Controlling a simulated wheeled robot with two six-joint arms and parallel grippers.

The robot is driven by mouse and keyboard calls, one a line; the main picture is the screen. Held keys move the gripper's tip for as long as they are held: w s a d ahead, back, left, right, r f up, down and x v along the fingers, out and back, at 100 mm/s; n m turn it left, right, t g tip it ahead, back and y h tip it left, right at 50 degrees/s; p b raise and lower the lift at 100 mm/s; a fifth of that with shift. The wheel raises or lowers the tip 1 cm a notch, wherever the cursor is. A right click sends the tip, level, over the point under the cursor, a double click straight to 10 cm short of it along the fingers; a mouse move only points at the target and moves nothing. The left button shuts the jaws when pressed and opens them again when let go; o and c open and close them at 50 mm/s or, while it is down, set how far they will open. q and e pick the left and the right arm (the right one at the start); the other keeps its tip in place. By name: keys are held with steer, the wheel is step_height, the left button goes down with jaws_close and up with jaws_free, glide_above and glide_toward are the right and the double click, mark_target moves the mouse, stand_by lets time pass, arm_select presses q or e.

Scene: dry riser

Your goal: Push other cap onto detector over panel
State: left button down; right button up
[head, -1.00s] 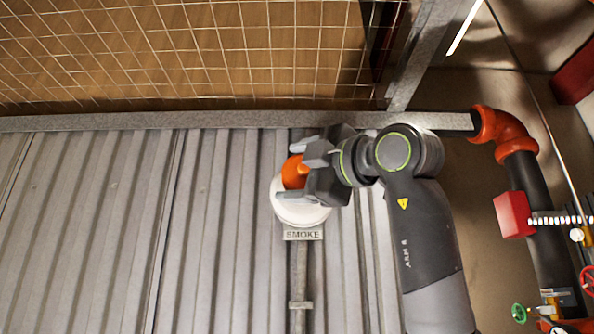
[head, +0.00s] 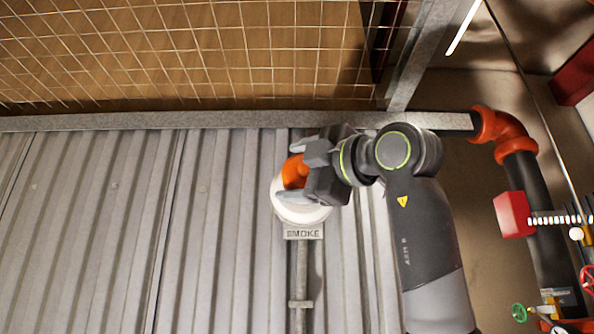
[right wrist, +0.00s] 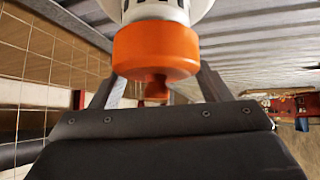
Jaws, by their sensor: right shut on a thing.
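The orange cap (head: 294,171) sits at the detector, partly hidden by my right gripper (head: 292,178). In the right wrist view the orange cap (right wrist: 156,52) covers the end of the white detector (right wrist: 155,12), and its knob (right wrist: 156,86) points toward my gripper. My right gripper is shut on the cap, with a finger on either side of the knob. My left gripper is not in view.
A metal beam (head: 220,120) and wire mesh (head: 200,50) run above the wall. A conduit (head: 301,280) drops below the label. To the right are a dark pipe with orange elbow (head: 505,128), a red box (head: 513,215) and valve handles. The wall left is clear.

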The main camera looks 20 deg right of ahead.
mark_target(301, 180)
steer(key=shift+w+d+p, duration=0.25)
steer(key=shift+w+p, duration=0.15)
steer(key=shift+w, duration=0.5)
steer(key=shift+w+d+p, duration=0.25)
steer(key=shift+w+p, duration=0.1)
steer(key=shift+w, duration=0.55)
steer(key=o, duration=1)
steer(key=shift+o, duration=0.2)
steer(key=shift+s+d+f+b, duration=0.15)
steer(key=shift+s+d+b, duration=0.05)
steer(key=shift+s+b, duration=0.25)
steer(key=b+v, duration=0.9)
steer(key=v, duration=0.7)
steer(key=shift+s, duration=0.2)
